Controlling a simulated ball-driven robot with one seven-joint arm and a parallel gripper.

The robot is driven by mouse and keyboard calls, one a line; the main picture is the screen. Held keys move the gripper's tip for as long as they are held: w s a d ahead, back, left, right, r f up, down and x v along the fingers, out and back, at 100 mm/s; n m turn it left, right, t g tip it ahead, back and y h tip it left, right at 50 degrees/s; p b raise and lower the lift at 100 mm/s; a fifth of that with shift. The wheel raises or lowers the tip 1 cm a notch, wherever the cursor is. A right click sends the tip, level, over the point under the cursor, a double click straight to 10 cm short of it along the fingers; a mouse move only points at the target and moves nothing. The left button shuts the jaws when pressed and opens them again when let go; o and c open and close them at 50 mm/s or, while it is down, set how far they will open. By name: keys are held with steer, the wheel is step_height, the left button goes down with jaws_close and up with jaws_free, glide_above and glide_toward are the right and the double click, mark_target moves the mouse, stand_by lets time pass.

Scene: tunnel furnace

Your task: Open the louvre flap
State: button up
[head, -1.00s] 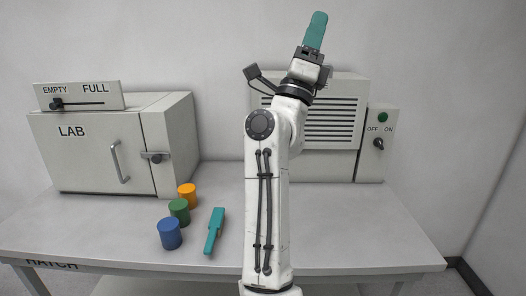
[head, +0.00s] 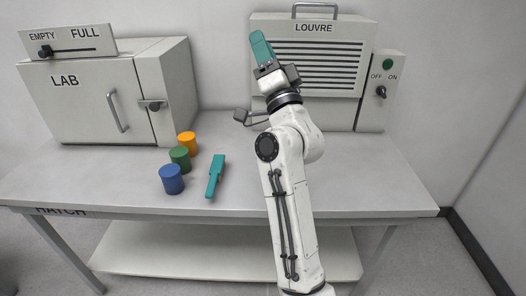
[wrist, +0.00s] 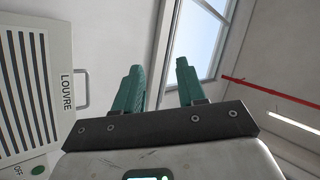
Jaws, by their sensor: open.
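The louvre flap (head: 318,68) is the slatted front of the beige LOUVRE box at the back right of the table. A bar handle (head: 315,7) stands up from its top. The flap looks closed, with its slats in one plane. In the wrist view the slatted flap (wrist: 24,85) and its handle (wrist: 84,88) lie left of the fingers. My gripper (head: 261,42) has teal fingers that point up, in front of the left part of the box in the picture. In the wrist view my gripper (wrist: 160,85) is open, with nothing between its fingers.
A LAB cabinet (head: 83,95) with a lever and an EMPTY/FULL slider box (head: 75,43) stands left. An OFF/ON switch panel (head: 379,110) is right of the louvre box.

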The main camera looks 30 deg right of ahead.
steer(key=s+a+f+n+g+y, duration=0.1)
steer(key=f+n+g+y, duration=0.1)
steer(key=f, duration=1)
steer(key=s+a+f+n+g+y, duration=0.1)
steer(key=f+n+g, duration=0.4)
steer(key=f, duration=0.7)
steer(key=shift+s+a+f+g+y+b, duration=0.2)
steer(key=shift+s+g+y+b, duration=0.1)
steer(key=shift+s+g+y, duration=0.5)
steer(key=shift+w, duration=0.1)
